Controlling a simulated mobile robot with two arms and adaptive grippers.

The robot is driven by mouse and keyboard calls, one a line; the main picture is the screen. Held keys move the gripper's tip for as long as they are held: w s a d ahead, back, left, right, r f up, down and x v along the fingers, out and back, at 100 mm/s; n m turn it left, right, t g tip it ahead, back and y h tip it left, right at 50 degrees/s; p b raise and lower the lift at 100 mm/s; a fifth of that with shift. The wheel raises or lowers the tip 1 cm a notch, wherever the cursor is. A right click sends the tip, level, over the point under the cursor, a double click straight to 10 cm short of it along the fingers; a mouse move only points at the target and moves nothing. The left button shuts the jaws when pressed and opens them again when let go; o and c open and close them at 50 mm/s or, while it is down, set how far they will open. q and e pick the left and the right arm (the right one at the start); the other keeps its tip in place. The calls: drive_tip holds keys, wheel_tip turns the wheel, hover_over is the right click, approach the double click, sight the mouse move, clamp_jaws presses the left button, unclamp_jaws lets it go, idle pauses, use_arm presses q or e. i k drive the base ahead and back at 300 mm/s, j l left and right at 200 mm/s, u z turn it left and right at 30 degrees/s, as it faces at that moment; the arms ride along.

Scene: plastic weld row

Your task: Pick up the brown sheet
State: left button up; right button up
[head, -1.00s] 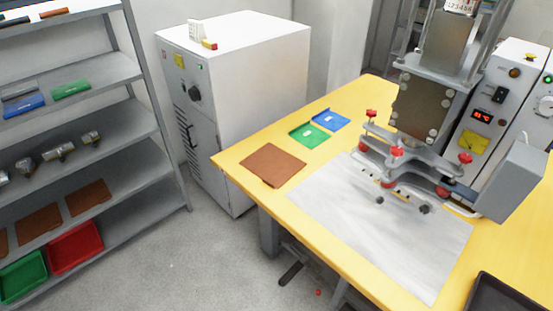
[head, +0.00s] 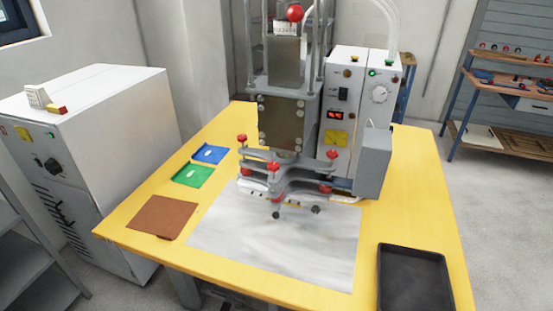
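The brown sheet (head: 162,217) lies flat on the yellow table (head: 412,190), near its left front edge in the head view. It is to the left of the large white-grey sheet (head: 270,238) under the press. Nothing covers it. Neither of my grippers shows in the head view.
A welding press (head: 290,130) stands at the table's middle. A black tray (head: 413,247) sits at the front right. A white cabinet (head: 95,150) stands left of the table.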

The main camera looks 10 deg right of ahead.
sight(165, 218)
drive_tip(key=i+l, duration=0.1)
drive_tip(key=i, duration=0.2)
drive_tip(key=i+u, duration=0.1)
drive_tip(key=u, duration=0.3)
drive_tip(key=l+u, duration=0.1)
drive_tip(key=u, duration=0.35)
drive_tip(key=i+l+u, duration=0.1)
drive_tip(key=u, duration=0.3)
drive_tip(key=l+u, duration=0.15)
drive_tip(key=u, duration=0.3)
